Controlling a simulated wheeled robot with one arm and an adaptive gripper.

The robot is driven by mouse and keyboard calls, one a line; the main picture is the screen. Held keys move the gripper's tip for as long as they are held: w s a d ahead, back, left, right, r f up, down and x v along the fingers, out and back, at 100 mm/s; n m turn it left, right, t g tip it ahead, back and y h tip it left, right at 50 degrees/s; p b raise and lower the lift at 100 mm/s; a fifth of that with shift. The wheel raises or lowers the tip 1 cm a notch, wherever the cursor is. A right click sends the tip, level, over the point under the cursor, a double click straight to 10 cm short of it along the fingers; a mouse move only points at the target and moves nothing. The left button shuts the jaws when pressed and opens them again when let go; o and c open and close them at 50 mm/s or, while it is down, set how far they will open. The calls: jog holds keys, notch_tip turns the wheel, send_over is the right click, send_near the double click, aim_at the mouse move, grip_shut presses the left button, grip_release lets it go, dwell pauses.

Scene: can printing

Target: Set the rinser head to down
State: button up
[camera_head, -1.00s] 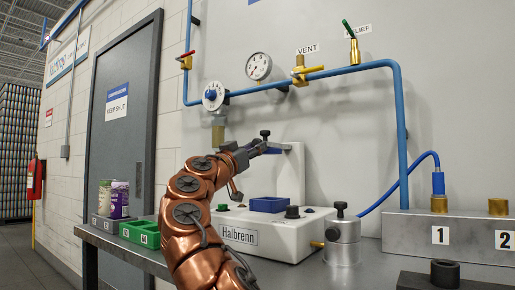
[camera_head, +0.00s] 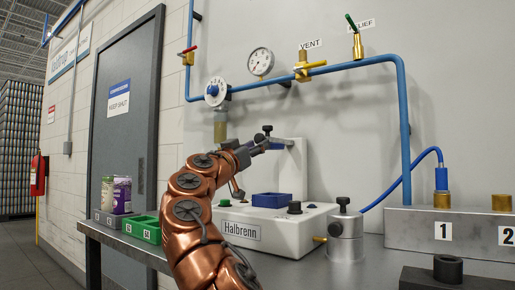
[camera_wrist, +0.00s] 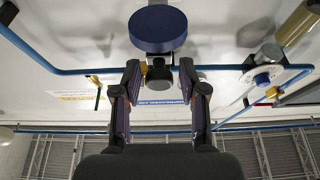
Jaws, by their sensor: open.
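The white Halbrenn machine (camera_head: 275,232) stands on the bench in the head view. Its upright column (camera_head: 294,170) carries an overhead part with a black knob (camera_head: 267,129) on top, which I take to be the rinser head. My gripper (camera_head: 262,146) is at the left of this overhead part. In the wrist view, my gripper (camera_wrist: 160,74) is open, with one finger on each side of a dark knob-like piece (camera_wrist: 160,78). A blue disc (camera_wrist: 158,28) lies just beyond it. I cannot tell whether the fingers touch the piece.
A blue tray (camera_head: 272,200) and dark knobs sit on the machine's base, below my gripper. A metal cylinder (camera_head: 345,240) stands to the right. Blue pipe (camera_head: 345,70) with valves and a gauge (camera_head: 260,62) runs along the wall.

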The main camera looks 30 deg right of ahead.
jog(key=v, duration=1.1)
jog(key=shift+a+f, duration=0.2)
dwell(0.4)
dwell(0.5)
